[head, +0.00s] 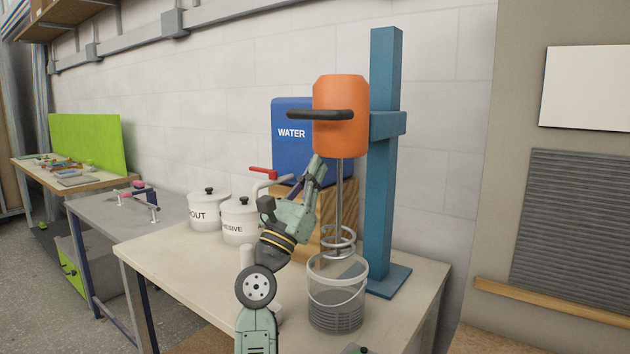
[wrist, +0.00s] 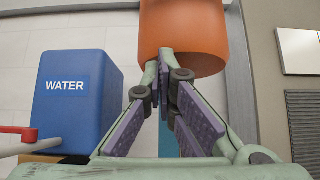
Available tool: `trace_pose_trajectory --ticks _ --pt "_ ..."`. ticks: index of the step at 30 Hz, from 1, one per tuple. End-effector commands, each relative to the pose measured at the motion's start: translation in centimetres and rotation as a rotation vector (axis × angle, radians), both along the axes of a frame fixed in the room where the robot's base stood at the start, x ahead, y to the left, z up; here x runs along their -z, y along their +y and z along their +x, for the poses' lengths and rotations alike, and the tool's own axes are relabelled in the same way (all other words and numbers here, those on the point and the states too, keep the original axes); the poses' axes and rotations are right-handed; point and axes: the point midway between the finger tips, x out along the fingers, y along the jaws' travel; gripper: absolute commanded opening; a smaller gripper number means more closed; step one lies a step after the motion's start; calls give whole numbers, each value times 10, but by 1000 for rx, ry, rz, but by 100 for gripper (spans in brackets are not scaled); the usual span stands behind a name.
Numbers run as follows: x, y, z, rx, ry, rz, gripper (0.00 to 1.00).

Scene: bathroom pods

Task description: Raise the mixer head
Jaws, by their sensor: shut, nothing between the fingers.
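The mixer head (head: 341,135) is an orange cylinder with a black handle (head: 320,115) across its front, carried on a blue upright stand (head: 384,170). Its metal shaft with ring-shaped paddle (head: 338,238) hangs down to the mouth of a clear bucket (head: 337,312). My gripper (head: 317,163) is shut and empty, just below and left of the orange body in the head view. In the wrist view the mixer head (wrist: 184,36) is right behind and above the shut fingertips (wrist: 166,62). I cannot tell whether they touch it. The handle is not seen in the wrist view.
A blue WATER container (head: 291,120) sits on a wooden block (head: 290,205) left of the mixer, with a red-handled tap (head: 262,172). Two white lidded pots (head: 240,222) stand on the table (head: 180,262) to the left. The table's front left is clear.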

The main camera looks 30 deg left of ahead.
Motion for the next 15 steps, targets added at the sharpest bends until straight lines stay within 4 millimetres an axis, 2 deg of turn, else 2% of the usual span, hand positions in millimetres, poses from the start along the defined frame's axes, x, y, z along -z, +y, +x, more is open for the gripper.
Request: trace_pose_trajectory --ticks 1,4,15 --pt "-16 -2 1 2 0 2 0" --pt "-26 -2 1 3 1 1 0" --pt "-34 -1 1 1 1 1 0"
